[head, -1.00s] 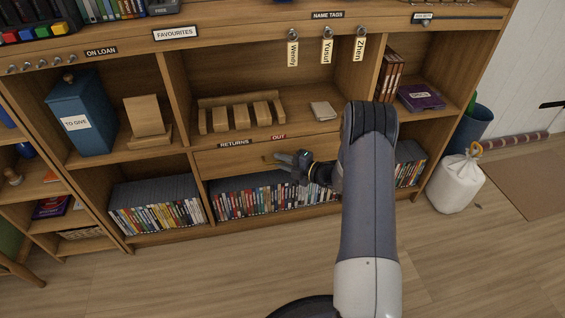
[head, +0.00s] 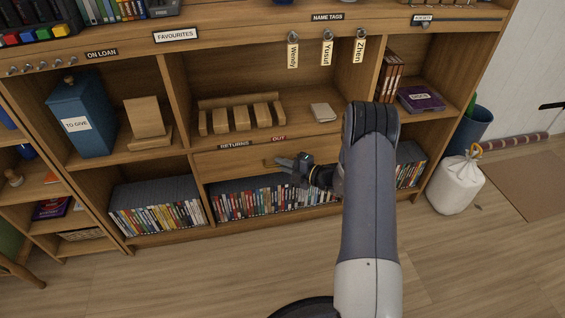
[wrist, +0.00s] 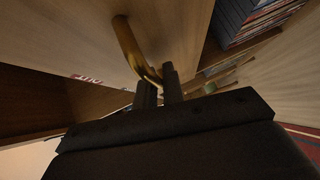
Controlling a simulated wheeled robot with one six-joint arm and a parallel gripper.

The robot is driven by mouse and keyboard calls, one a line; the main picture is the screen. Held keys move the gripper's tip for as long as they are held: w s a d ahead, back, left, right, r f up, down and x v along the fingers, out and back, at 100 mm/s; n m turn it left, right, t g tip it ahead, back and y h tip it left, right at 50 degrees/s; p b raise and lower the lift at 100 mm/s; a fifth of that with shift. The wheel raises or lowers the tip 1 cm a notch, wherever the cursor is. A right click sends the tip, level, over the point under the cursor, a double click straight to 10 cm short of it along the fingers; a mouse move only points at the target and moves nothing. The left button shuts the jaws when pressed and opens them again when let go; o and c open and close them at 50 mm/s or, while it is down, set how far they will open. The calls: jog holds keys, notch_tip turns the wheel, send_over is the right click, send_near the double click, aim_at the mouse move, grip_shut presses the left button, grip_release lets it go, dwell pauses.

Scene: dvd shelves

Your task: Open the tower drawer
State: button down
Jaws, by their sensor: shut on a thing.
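The wooden drawer (head: 228,164) sits in the middle bay, below the RETURNS and OUT labels. Its front looks flush or nearly so; I cannot tell whether it stands slightly open. Its curved brass handle (wrist: 127,43) shows in the wrist view against the drawer front (wrist: 165,25). My gripper (head: 275,161) is at the handle in the head view, reaching in from the right. In the wrist view my gripper (wrist: 159,86) is shut on the lower end of the handle, which runs between the two dark fingers. The fingers hide part of the handle.
Rows of DVDs (head: 270,201) fill the shelf below the drawer. A wooden slotted rack (head: 240,115) and a pale card (head: 322,112) are on the shelf above. A white sack (head: 455,185) stands on the floor at right. The floor before the shelves is clear.

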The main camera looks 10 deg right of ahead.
jog(key=s+p, duration=0.3)
jog(key=s, duration=1.5)
jog(key=shift+s, duration=0.3)
jog(key=c, duration=1.8)
grip_release()
jog(key=p+v, duration=0.2)
jog(key=v, duration=0.9)
jog(key=shift+p, duration=0.3)
jog(key=shift+w+a, duration=0.1)
jog(key=shift+a, duration=0.05)
jog(key=b+x, duration=0.2)
jog(key=x, duration=0.8)
jog(key=shift+w+a, duration=0.2)
jog(key=shift+w, duration=0.15)
